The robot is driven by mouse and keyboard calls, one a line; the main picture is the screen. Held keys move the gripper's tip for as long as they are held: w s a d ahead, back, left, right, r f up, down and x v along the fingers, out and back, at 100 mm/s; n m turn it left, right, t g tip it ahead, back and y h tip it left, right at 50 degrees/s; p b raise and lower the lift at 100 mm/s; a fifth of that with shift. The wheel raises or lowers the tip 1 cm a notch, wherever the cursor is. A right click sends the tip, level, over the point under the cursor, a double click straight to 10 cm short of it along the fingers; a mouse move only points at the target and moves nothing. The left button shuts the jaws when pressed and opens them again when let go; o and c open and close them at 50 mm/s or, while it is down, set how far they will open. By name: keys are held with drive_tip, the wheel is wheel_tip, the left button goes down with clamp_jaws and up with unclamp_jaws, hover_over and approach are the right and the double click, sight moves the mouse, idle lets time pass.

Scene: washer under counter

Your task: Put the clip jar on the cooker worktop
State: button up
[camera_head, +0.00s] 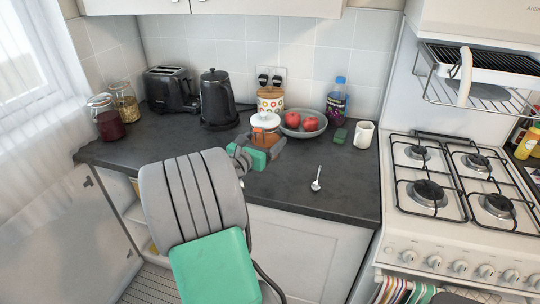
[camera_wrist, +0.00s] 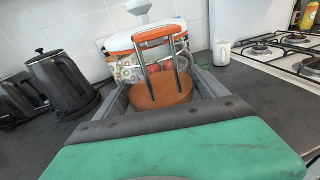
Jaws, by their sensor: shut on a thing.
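The clip jar (camera_head: 265,137) has a white lid, orange contents and an orange seal. In the wrist view the jar (camera_wrist: 160,92) shows its metal clip wires and stands between the two grey fingers. My gripper (camera_head: 261,146) is shut on the jar, with one finger on each side of it. I cannot tell whether the jar's base touches the worktop. The dark worktop (camera_head: 330,205) runs from the window corner to the white gas cooker (camera_head: 440,235) on the right.
Behind the jar are a patterned canister (camera_head: 270,101), a bowl of red fruit (camera_head: 290,131) and a bottle (camera_head: 337,104). A black kettle (camera_head: 217,101) and toaster (camera_head: 170,90) stand left. The front right worktop is mostly clear.

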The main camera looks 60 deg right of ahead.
drive_tip(key=d+f, duration=0.1)
drive_tip(key=w+d+f, duration=0.1)
drive_tip(key=d+f, duration=0.2)
drive_tip(key=f, duration=0.1)
drive_tip(key=shift+w+d+f, duration=0.15)
drive_tip(key=shift+w+f, duration=0.05)
drive_tip(key=shift+w, duration=0.05)
drive_tip(key=shift+f+b, duration=0.3)
drive_tip(key=shift+f, duration=1.2)
drive_tip(key=shift+f, duration=0.1)
drive_tip(key=shift+f, duration=0.15)
drive_tip(key=o, duration=2)
drive_tip(key=shift+f, duration=0.1)
drive_tip(key=shift+a, duration=0.2)
drive_tip(key=a, duration=0.4)
drive_tip(key=a+r, duration=0.1)
drive_tip(key=a, duration=0.2)
drive_tip(key=a+b, duration=0.1)
drive_tip(key=a, duration=0.3)
drive_tip(key=shift+w+a+r, duration=0.15)
drive_tip(key=shift+w+a, duration=0.1)
drive_tip(key=shift+a, duration=0.05)
